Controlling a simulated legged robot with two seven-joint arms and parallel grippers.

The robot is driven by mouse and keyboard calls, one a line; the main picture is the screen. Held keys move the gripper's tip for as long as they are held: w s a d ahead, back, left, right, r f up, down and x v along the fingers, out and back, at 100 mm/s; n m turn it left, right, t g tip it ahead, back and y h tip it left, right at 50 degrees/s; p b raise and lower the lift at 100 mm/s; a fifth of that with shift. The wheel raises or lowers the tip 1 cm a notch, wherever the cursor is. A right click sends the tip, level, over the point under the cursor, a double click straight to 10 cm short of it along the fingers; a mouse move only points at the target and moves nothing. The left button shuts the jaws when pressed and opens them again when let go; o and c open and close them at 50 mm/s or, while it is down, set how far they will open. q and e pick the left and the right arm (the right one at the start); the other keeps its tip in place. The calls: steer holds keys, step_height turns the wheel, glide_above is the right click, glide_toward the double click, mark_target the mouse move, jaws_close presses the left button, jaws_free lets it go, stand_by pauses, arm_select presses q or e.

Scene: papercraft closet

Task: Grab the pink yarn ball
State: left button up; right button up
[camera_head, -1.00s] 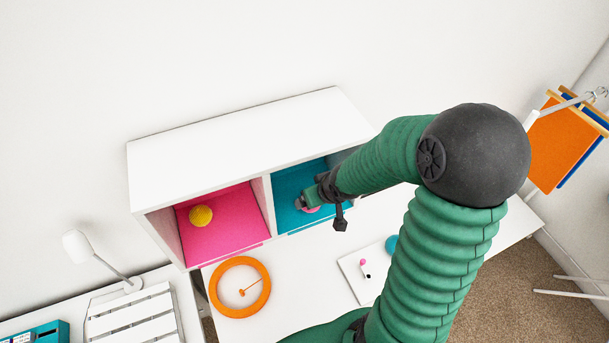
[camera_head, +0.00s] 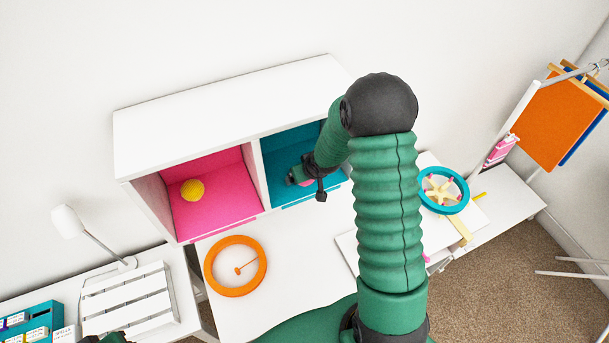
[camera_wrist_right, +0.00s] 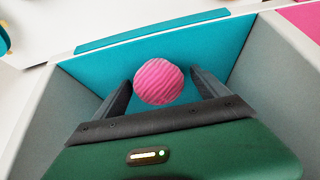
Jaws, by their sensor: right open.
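The pink yarn ball (camera_wrist_right: 159,81) is round and ridged and sits in the teal compartment of the white shelf. In the wrist view it lies between the two fingers of my right gripper (camera_wrist_right: 161,77), with a gap visible on either side. My right gripper (camera_head: 296,179) is open and reaches into the teal compartment. In the head view the gripper mostly hides the pink yarn ball (camera_head: 307,183). A dark green and black piece at the bottom left edge looks like the tip of my left gripper (camera_head: 108,338); its fingers cannot be made out.
A yellow ball (camera_head: 192,190) sits in the pink compartment to the left. The shelf's white divider (camera_head: 253,172) and grey side walls bound the teal compartment. An orange ring (camera_head: 209,270) lies on the white desk below. A teal wheel (camera_head: 462,202) stands at the right.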

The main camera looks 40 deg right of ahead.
steer(key=shift+w+f, duration=0.2)
steer(key=shift+w, duration=0.1)
steer(key=shift+d, duration=0.15)
steer(key=shift+c, duration=0.8)
steer(key=c, duration=1.3)
